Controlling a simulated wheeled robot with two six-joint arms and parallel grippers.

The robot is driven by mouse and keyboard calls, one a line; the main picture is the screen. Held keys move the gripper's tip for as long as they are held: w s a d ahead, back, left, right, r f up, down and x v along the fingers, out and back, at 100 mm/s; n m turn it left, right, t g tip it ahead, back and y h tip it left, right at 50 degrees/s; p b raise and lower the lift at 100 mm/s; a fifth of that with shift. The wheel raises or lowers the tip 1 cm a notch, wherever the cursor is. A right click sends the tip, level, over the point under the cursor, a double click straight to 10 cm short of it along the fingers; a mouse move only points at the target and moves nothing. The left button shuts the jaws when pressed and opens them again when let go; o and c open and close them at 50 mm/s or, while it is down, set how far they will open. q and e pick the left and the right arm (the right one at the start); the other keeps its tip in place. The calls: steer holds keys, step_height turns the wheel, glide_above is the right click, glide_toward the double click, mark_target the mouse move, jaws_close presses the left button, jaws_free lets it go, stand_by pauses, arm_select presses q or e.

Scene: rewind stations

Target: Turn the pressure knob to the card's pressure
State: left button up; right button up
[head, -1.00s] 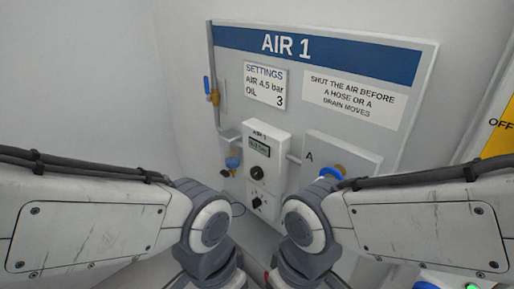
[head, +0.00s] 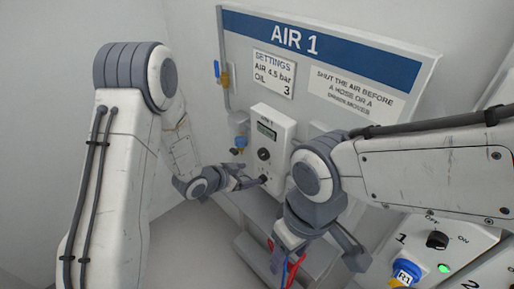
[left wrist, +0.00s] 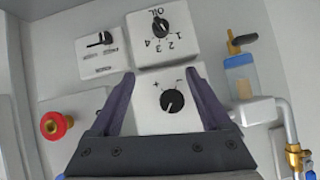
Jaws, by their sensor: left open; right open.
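The settings card (head: 273,74) reads AIR 4.5 bar and OIL 3. The white AIR 1 box (head: 287,128) has a small display (head: 266,131) whose digits are too small to read. Below it is the black pressure knob (head: 264,154), marked + and − in the left wrist view (left wrist: 172,101). My left gripper (head: 256,180) is at the box's lower front. In the left wrist view, its open fingers (left wrist: 164,72) stand either side of the pressure knob's picture, not closed on it; the depth gap is unclear. My right gripper (head: 315,259) hangs open, low in front of the panel.
The oil knob (left wrist: 160,27), numbered 1 to 4, is close to the pressure knob. A console with a black switch (head: 437,240) and blue R1 item (head: 404,272) is at lower right.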

mark_target(261, 156)
arm_select(q)
steer(key=s+a+r+n+t+h+p, duration=0.2)
steer(key=s+a+r+t+h+p, duration=0.15)
steer(key=h, duration=0.25)
steer(key=shift+t, duration=0.35)
steer(key=p+x, duration=0.1)
steer(key=x, duration=0.2)
steer(key=p+x, duration=0.1)
steer(key=x, duration=0.2)
steer(key=f+p+x, duration=0.1)
steer(key=x, duration=0.2)
steer(key=shift+w+a, duration=0.3)
steer(key=shift+a, duration=0.1)
steer(key=shift+w+d+f+p, duration=0.2)
steer(key=shift+w+d+p, duration=0.1)
steer(key=shift+w+d, duration=0.25)
arm_select(e)
step_height(261, 156, up, 8)
arm_select(q)
steer(key=shift+a, duration=0.1)
